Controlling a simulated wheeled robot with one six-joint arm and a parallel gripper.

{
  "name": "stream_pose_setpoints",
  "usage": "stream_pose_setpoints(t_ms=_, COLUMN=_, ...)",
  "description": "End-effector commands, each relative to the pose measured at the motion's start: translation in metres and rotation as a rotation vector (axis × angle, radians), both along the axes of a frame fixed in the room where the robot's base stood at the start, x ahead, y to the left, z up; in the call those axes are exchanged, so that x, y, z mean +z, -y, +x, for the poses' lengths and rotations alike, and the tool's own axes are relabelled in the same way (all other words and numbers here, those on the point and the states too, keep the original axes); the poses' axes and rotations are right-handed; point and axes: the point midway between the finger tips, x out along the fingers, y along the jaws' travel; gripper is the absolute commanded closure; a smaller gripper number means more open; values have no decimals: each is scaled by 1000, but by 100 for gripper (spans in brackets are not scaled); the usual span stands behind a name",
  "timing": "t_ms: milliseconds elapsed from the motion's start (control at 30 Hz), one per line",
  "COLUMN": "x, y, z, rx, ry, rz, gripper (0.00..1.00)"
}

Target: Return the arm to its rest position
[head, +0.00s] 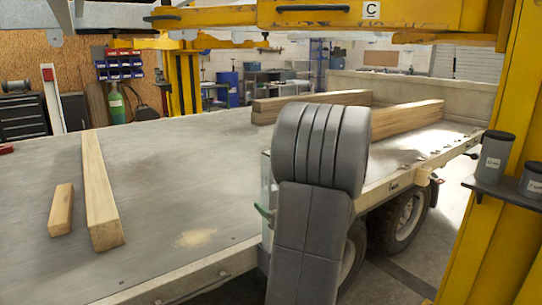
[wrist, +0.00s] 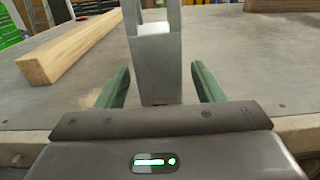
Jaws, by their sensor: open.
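My arm (head: 320,150) is grey and stands in the foreground of the head view, bent over at the trailer's near side edge. It hides most of my gripper there; only a bit of a green finger (head: 265,214) shows at its left. In the wrist view my gripper (wrist: 160,72) has its two green fingers spread apart. A grey upright post (wrist: 157,85) shows between them, with clear gaps to both sides. Its depth relative to the fingertips is hard to tell. A pale upright piece (head: 267,172) at the trailer edge is partly hidden by my arm.
The trailer bed (head: 185,190) carries a long beam (head: 98,190), a short block (head: 61,210) and stacked beams (head: 405,119). A yellow column (head: 492,200) with a shelf of canisters (head: 495,152) stands right. A yellow overhead beam (head: 350,14) crosses above.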

Motion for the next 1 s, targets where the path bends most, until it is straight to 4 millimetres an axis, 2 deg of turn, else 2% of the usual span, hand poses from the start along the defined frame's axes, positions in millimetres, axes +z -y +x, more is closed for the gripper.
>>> stream_pose_setpoints(t_ms=133, x=0, y=-19, z=24, rx=4, ry=1, rz=1, gripper=38)
stream_pose_setpoints(t_ms=200, x=17, y=-16, z=22, rx=0, ry=1, rz=1, gripper=38)
stream_pose_setpoints(t_ms=1000, x=117, y=-15, z=21, rx=0, ry=1, rz=-1, gripper=38)
